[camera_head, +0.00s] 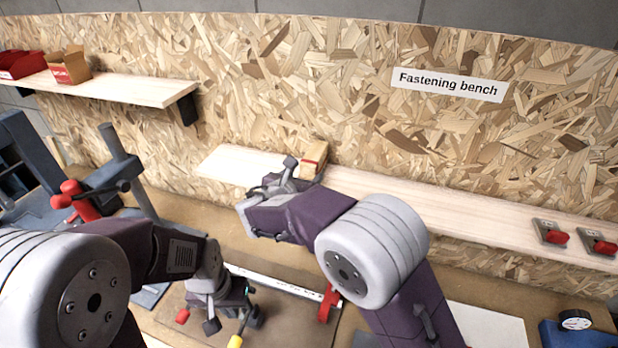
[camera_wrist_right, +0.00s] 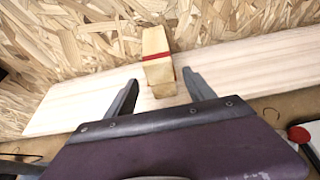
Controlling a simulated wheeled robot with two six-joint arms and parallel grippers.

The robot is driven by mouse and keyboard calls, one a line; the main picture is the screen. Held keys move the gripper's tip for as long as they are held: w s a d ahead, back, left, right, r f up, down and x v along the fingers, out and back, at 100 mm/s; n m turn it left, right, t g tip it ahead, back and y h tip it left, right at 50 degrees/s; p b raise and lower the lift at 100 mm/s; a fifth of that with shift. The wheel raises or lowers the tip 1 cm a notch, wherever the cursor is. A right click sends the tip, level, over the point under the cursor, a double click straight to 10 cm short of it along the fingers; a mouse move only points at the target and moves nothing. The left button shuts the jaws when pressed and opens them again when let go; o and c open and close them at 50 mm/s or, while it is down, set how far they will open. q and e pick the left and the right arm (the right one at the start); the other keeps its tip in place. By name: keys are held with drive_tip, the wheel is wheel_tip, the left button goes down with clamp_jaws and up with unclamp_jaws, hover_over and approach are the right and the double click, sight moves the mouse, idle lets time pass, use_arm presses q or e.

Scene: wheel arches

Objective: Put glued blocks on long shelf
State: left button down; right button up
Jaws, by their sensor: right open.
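The glued blocks (camera_head: 314,158), pale wood with a red band, stand on the left part of the long shelf (camera_head: 450,207). In the right wrist view the blocks (camera_wrist_right: 157,66) stand upright on the shelf (camera_wrist_right: 245,62). My right gripper (camera_head: 280,178) is open at the shelf, and in its wrist view the fingers (camera_wrist_right: 160,78) lie to either side of the blocks with gaps on both sides. My left gripper (camera_head: 226,318) points down over the bench mat; its jaws are too unclear to read.
A shorter shelf (camera_head: 130,88) at upper left carries a cardboard box (camera_head: 70,68) and a red bin (camera_head: 20,65). Two red-handled clamps (camera_head: 552,233) lie on the long shelf's right end. A red-ended bar clamp (camera_head: 327,302) lies on the bench. The long shelf's middle is clear.

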drive_tip(key=shift+b+v, duration=0.4)
drive_tip(key=shift+v, duration=1.5)
drive_tip(key=s+d+f+m+g, duration=0.4)
drive_tip(key=d+f+m, duration=0.2)
drive_tip(key=d, duration=0.2)
drive_tip(key=s+d+f+m+g, duration=0.4)
drive_tip(key=s+d+f+m, duration=0.15)
drive_tip(key=d, duration=0.25)
drive_tip(key=s+d+f+m+g+y, duration=0.2)
drive_tip(key=s+f+m, duration=0.1)
drive_tip(key=s+m, duration=0.4)
drive_tip(key=s+d+f+m+g+y, duration=0.1)
drive_tip(key=s+m, duration=0.6)
drive_tip(key=m, duration=0.7)
drive_tip(key=shift+s+d+f+g+y, duration=0.35)
drive_tip(key=shift+d+f+y, duration=0.35)
drive_tip(key=shift+d+f, duration=0.65)
